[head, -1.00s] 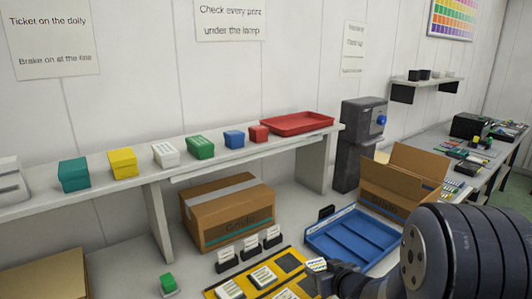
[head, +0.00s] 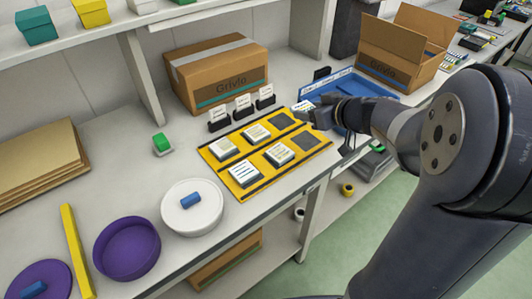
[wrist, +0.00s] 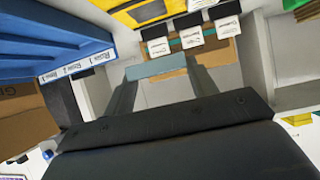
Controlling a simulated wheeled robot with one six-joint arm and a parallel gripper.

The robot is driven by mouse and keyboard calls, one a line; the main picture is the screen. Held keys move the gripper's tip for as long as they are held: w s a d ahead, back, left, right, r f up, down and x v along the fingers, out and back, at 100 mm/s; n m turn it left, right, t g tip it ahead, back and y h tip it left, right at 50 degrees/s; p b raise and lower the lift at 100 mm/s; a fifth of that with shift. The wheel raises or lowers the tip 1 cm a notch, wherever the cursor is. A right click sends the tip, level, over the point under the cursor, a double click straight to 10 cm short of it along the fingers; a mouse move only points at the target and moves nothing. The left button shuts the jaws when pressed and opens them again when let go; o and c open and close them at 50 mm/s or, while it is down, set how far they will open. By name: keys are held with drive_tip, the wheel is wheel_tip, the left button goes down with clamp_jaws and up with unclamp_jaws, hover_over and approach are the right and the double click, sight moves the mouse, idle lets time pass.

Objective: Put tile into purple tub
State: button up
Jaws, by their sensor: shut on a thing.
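The purple tub (head: 127,262) is a round, open tub at the lower left of the head view, empty as far as its inside shows. My gripper (head: 314,114) is far to its right, above the back right corner of the yellow board. In the wrist view the tile (wrist: 156,67) is a grey-blue slab between the two fingers of my gripper (wrist: 160,78).
A purple lid (head: 40,283) with a blue knob lies left of the tub, beyond a yellow bar (head: 76,250). A white lidded tub (head: 191,222) stands to the right. The yellow board (head: 246,188) holds several tiles. A blue tray (head: 313,84) and a carton (head: 215,80) stand behind.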

drive_tip(key=shift+n+y, duration=0.3)
drive_tip(key=f, duration=0.3)
drive_tip(key=f+b, duration=0.1)
drive_tip(key=f, duration=0.2)
drive_tip(key=s+f+b, duration=0.1)
drive_tip(key=f, duration=0.3)
drive_tip(key=shift+d, duration=0.25)
drive_tip(key=shift+f+b, duration=0.25)
drive_tip(key=shift+b, duration=0.15)
drive_tip(key=o, duration=0.7)
drive_tip(key=shift+r, duration=0.1)
drive_tip(key=shift+o, duration=0.2)
